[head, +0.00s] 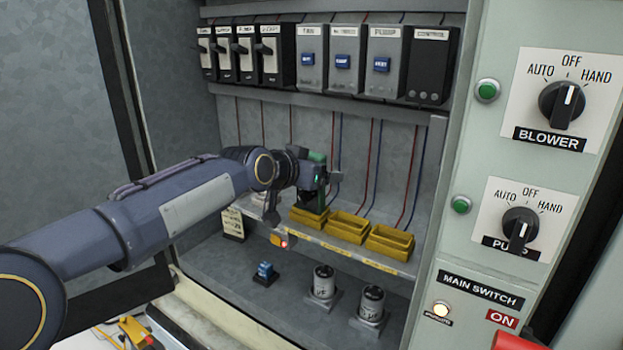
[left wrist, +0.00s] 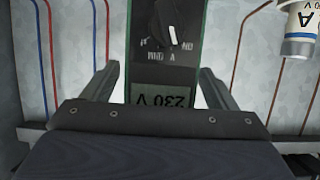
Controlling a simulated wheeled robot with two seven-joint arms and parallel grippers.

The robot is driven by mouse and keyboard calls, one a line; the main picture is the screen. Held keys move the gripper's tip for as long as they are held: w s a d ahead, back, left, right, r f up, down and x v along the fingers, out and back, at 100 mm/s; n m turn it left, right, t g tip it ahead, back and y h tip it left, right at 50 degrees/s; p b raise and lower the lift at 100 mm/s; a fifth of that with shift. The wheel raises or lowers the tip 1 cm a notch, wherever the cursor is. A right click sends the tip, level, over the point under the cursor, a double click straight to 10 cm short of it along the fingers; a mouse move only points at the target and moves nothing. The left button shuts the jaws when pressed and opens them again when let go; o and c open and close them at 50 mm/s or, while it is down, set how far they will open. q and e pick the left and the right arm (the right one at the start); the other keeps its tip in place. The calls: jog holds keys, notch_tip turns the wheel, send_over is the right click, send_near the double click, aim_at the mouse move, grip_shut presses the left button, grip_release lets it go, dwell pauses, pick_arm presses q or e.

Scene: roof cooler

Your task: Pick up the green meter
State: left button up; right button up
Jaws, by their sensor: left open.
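The green meter (head: 318,158) shows in the head view as a small green patch behind my left gripper (head: 316,180), inside the cabinet above the yellow trays. Most of it is hidden by the gripper. In the left wrist view the meter (left wrist: 168,68) appears upside down, with a dark face, a rotary dial and a display reading 230 V. My left gripper (left wrist: 158,72) is open, with one finger on each side of the meter. A gap shows beside each finger, at least near the tips. My right gripper is not in view.
Several yellow trays (head: 347,227) line the shelf edge below the gripper. Two silver cylinders (head: 323,282) and a blue-topped part (head: 265,271) stand on the cabinet floor. Red and blue wires run down the back wall. The switch panel (head: 480,235) bounds the right side.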

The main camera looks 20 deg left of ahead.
aim_at(314, 155)
pick_arm(q)
jog(key=shift+w+f, duration=0.1)
jog(key=shift+w, duration=0.15)
jog(key=c, duration=1.4)
jog(key=shift+o, duration=0.2)
jog(key=shift+r, duration=0.6)
jog(key=r, duration=0.2)
jog(key=shift+s+r+b, duration=0.25)
jog(key=shift+r+b, duration=0.05)
jog(key=shift+b, duration=0.05)
jog(key=w+r+b+v, duration=0.1)
jog(key=r+b+v, duration=0.1)
jog(key=v, duration=1.4)
jog(key=shift+a+r, duration=0.15)
jog(key=shift+r, duration=0.3)
